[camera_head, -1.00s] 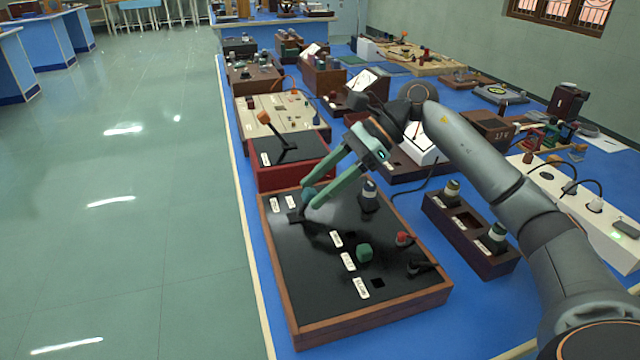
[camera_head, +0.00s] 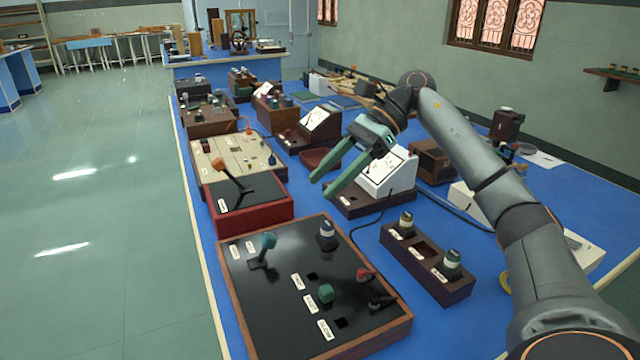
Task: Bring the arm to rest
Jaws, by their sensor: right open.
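My right gripper (camera_head: 318,188) is open and empty in the head view. A lever with a teal knob (camera_head: 267,241) stands on the panel's left side, apart from the fingers. A green knob (camera_head: 326,293) and a red knob (camera_head: 363,275) are also on the panel. My right arm comes in from the lower right. My left gripper is not in view.
A dark box with knobs (camera_head: 428,262) stands right of the panel. Behind are a red box with an orange-handled lever (camera_head: 222,170), a beige panel (camera_head: 208,152) and a white-faced meter (camera_head: 388,175). The blue bench (camera_head: 372,238) shows bare strips between them. Open floor lies left.

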